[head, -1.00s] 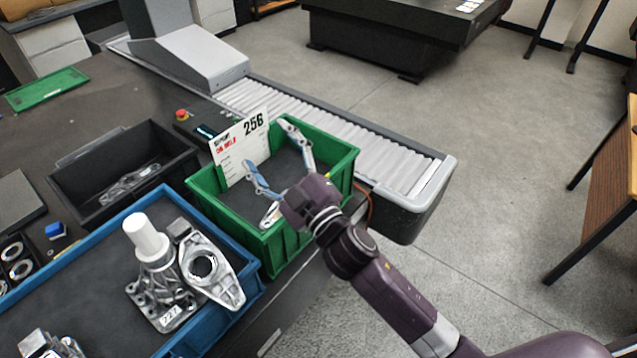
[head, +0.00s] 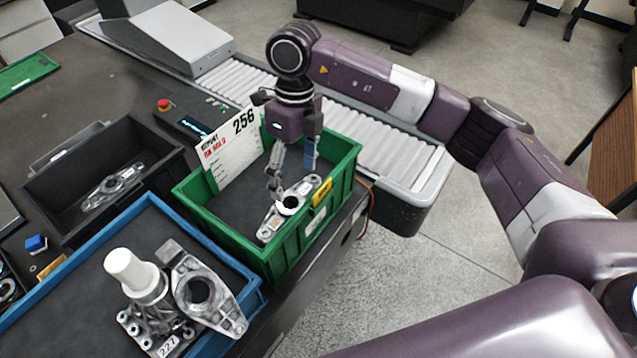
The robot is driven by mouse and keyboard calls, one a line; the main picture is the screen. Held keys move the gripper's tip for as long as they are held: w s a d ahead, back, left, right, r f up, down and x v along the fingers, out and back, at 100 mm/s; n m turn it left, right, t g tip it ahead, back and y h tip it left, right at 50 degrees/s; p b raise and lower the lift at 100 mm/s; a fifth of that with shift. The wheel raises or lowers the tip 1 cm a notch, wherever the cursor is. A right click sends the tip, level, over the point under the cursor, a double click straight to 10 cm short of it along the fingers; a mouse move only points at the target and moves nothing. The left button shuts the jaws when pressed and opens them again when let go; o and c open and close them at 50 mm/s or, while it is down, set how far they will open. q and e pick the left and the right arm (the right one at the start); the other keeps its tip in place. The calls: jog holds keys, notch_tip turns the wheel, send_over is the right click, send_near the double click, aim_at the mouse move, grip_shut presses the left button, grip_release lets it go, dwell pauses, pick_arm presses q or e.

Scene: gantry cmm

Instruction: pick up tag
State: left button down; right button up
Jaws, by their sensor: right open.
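A white card (head: 232,150) marked 256 with red print leans upright at the back left of the green bin (head: 232,235). A small yellow tag (head: 321,192) sits at the bin's front right wall. My right gripper (head: 292,174) points down into the bin, open, right of the white card and behind the yellow tag. A silver metal part (head: 291,207) lies in the bin below the fingers; I cannot tell whether they touch it. My left gripper is not in view.
A blue tray (head: 215,258) with metal castings (head: 205,292) stands at the front left. A black bin (head: 55,205) holds another metal part (head: 113,186). A roller conveyor (head: 385,160) runs behind the green bin. A red button (head: 164,105) is at the back left.

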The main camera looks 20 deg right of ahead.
jog(key=r+h, duration=0.1)
jog(key=h, duration=0.1)
send_over(322, 187)
jog(key=w+a, duration=0.1)
jog(key=a, duration=0.1)
jog(key=shift+s+d+f+p, duration=0.1)
jog(key=shift+d+f+p, duration=0.25)
jog(key=shift+f, duration=0.1)
jog(key=shift+d+f+p, duration=0.2)
jog(key=shift+f+p, duration=0.1)
jog(key=shift+f, duration=0.15)
jog(key=f+p, duration=0.2)
jog(key=d+f, duration=0.1)
jog(key=f, duration=0.1)
jog(key=shift+s+p, duration=0.35)
jog(key=shift+p, duration=0.05)
jog(key=shift+f, duration=0.55)
jog(key=c, duration=0.9)
